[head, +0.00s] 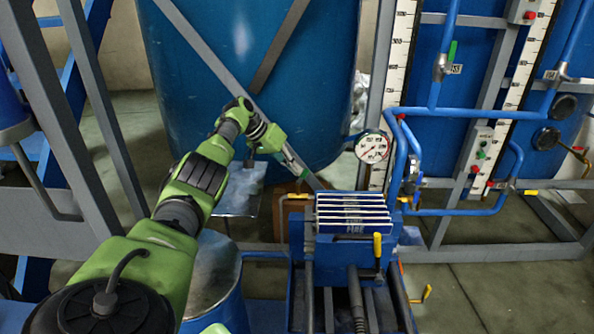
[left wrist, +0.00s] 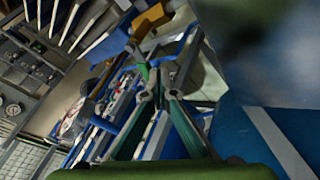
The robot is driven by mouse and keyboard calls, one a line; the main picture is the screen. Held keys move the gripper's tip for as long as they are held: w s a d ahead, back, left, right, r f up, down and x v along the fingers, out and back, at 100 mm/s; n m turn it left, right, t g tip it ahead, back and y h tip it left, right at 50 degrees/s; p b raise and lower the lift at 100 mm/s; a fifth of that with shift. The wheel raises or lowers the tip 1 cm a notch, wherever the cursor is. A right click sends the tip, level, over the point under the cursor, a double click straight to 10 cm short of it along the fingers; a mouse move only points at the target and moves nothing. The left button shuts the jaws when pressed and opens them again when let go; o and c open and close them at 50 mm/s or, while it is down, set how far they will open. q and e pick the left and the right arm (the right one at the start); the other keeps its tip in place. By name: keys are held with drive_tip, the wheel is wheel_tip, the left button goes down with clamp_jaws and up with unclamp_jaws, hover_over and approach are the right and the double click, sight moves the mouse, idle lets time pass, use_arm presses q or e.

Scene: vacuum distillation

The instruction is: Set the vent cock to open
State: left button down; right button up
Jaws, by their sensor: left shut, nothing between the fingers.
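I cannot tell for certain which handle is the vent cock. A small cock with a yellow lever (head: 298,196) sits left of the stacked white-edged plates in the head view, its lever roughly level. A yellow lever (left wrist: 152,18) also shows at the top of the left wrist view, beside similar plates. My left gripper (head: 303,174) is shut and empty, a little above and behind that cock in the head view. In the left wrist view its fingertips (left wrist: 160,76) meet, apart from the lever. My right gripper is not in view.
The stacked plates (head: 353,212) stand on a blue machine with another yellow handle (head: 377,246). A round gauge (head: 372,148) and blue pipes (head: 398,165) are to the right. A large blue tank (head: 240,85) stands behind my arm, with a grey diagonal bar across it.

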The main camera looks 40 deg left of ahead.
sight(307, 173)
use_arm(q)
drive_tip(key=shift+w+d+r, duration=0.1)
drive_tip(key=shift+w+d, duration=0.7)
drive_tip(key=shift+d, duration=0.05)
drive_tip(key=shift+w+d+p, duration=0.3)
drive_tip(key=shift+d+p, duration=0.45)
drive_tip(key=shift+p, duration=0.4)
drive_tip(key=shift+d+p, duration=0.65)
drive_tip(key=shift+p, duration=0.3)
drive_tip(key=shift+d, duration=0.2)
drive_tip(key=shift+a, duration=0.1)
